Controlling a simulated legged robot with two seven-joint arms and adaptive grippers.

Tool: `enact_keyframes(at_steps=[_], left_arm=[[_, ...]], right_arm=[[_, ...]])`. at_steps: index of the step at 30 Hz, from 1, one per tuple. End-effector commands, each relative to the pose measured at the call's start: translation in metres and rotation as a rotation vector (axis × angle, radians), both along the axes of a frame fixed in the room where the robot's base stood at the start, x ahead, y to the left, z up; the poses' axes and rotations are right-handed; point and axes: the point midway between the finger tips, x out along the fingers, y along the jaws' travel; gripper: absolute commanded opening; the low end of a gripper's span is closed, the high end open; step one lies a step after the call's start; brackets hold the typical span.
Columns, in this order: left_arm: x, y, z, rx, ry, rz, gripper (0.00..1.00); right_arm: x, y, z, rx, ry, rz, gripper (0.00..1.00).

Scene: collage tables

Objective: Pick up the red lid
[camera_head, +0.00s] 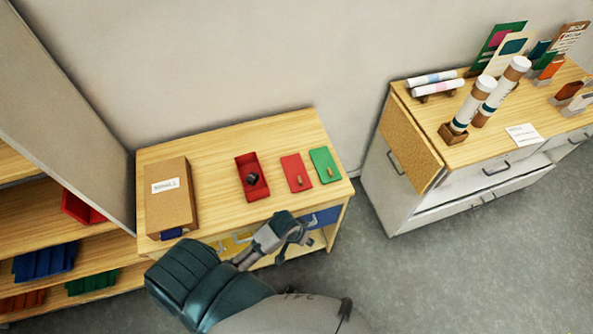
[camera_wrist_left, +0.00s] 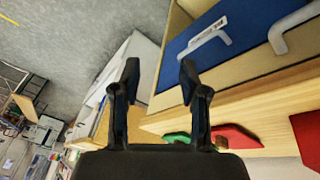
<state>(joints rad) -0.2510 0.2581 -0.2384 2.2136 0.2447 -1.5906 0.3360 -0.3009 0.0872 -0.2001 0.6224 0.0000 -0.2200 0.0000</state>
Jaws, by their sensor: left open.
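The red lid (camera_head: 293,165), a flat red plate with a small wooden knob, lies on the wooden table (camera_head: 220,150), between an open red box (camera_head: 243,163) and a green lid (camera_head: 321,158). My left gripper (camera_head: 296,232) is in front of the table's front edge, apart from the lid. In the left wrist view my left gripper (camera_wrist_left: 160,72) is open, with nothing between its fingers. That view also shows part of the red lid (camera_wrist_left: 235,137) and part of the green lid (camera_wrist_left: 178,137) beyond the table edge. My right gripper is out of view.
A brown box (camera_head: 172,205) stands at the table's left, and a dark object sits in the red box. A blue drawer (camera_wrist_left: 215,30) with pale handles is close to my left gripper. A shelf (camera_head: 85,250) stands left; a cabinet (camera_head: 450,180) stands right across clear floor.

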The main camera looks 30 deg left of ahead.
Motion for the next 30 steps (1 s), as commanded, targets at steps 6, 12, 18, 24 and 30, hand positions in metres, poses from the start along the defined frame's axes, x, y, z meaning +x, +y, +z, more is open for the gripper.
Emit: enact_keyframes(at_steps=[6, 12, 18, 24, 30], left_arm=[[0.048, -0.006, 0.043, -0.042, 0.065, 0.092, 0.44], [0.107, 0.021, 0.087, -0.018, 0.177, 0.313, 0.44], [0.158, 0.080, 0.155, 0.025, 0.273, 0.672, 0.44], [0.172, 0.110, 0.194, 0.029, 0.312, 0.873, 0.44], [0.173, 0.113, 0.171, 0.031, 0.323, 0.897, 0.44]], right_arm=[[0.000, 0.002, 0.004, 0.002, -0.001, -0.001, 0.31], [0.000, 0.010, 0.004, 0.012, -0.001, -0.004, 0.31], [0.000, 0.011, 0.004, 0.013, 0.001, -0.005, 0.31], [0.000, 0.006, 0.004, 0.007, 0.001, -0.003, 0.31], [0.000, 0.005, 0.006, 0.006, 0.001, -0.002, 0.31]])
